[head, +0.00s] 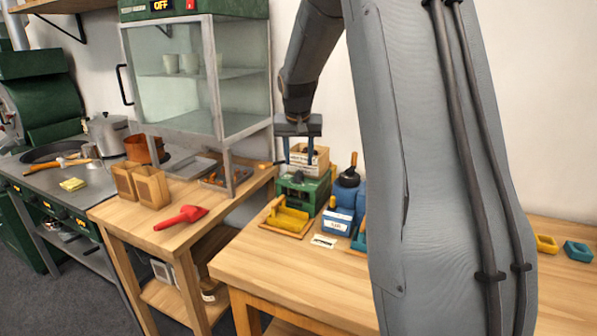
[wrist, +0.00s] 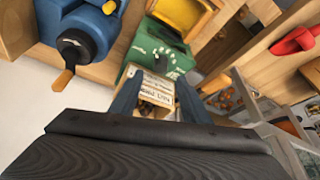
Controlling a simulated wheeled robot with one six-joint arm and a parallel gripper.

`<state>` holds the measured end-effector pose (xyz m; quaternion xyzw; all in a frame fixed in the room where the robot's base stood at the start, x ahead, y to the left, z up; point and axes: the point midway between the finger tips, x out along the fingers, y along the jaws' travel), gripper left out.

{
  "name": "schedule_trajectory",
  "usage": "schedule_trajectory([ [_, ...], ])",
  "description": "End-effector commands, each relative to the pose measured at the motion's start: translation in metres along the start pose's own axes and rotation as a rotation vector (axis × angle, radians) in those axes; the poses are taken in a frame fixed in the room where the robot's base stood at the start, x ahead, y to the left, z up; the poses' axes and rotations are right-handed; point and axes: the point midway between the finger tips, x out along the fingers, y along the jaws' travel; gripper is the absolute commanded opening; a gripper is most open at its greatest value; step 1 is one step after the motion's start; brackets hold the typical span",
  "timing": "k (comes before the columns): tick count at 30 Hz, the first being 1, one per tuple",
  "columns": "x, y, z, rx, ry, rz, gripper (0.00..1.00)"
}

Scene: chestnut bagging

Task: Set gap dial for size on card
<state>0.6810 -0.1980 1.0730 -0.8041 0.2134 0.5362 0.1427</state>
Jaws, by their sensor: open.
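My gripper (head: 299,158) is open, its two dark blue fingers pointing down over the green machine (head: 305,192) at the back of the right table. In the wrist view the fingers of my gripper (wrist: 157,95) stand either side of a wooden box with a written label (wrist: 154,90), which is apart from a firm grasp as far as I can see. The green machine (wrist: 152,48) shows white marks around a dark knob, likely the gap dial (wrist: 161,62); its setting is too small to read. A small white card (head: 323,241) lies on the table front; its print is unreadable.
A blue machine (wrist: 90,35) with a yellow-tipped crank stands beside the green one. A yellow tray (head: 289,218) sits in front. A red scoop (head: 181,217) and wooden boxes (head: 142,185) are on the left table.

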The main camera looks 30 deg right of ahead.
Motion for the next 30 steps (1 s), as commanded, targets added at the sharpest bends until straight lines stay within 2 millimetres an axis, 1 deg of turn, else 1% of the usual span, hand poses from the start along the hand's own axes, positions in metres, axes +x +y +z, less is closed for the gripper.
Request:
schedule_trajectory([
  [6,0.034,-0.001,0.002,-0.003,-0.004,0.0,0.42],
  [12,0.057,-0.001,0.002,-0.004,-0.004,0.0,0.42],
  [18,0.065,-0.001,0.002,-0.004,-0.001,-0.001,0.42],
  [24,0.065,-0.001,0.002,-0.004,-0.001,-0.001,0.42],
  [25,0.065,-0.001,0.002,-0.004,-0.001,-0.001,0.41],
  [29,0.065,-0.001,0.002,-0.004,-0.001,-0.001,0.19],
  [30,0.065,-0.001,0.002,-0.004,-0.001,-0.001,0.12],
])
